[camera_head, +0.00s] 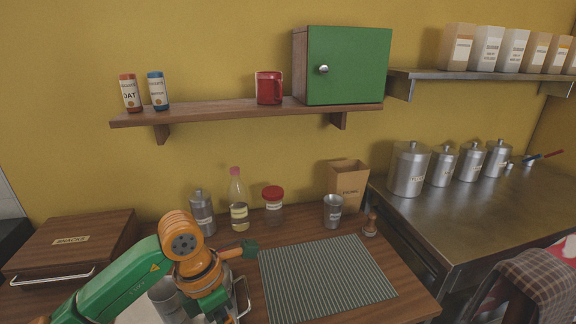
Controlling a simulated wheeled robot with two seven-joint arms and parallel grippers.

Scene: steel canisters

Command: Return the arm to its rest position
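My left arm, green and orange, comes in from the lower left over the wooden counter. Its orange wrist (195,268) is bent near the counter's front left. The fingers of my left gripper cannot be made out clearly, so I cannot tell whether they are open or shut. My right arm and gripper are not in view. Several lidded steel canisters, the nearest a large one (408,172), stand in a row on the steel counter at the right, away from my arm.
A grey striped mat (325,279) lies bare right of my wrist. Behind stand a steel bottle (202,213), a glass bottle (238,205), a red-lidded jar (273,199), a metal cup (332,212) and a paper bag (347,184). A wooden snacks box (75,243) is left.

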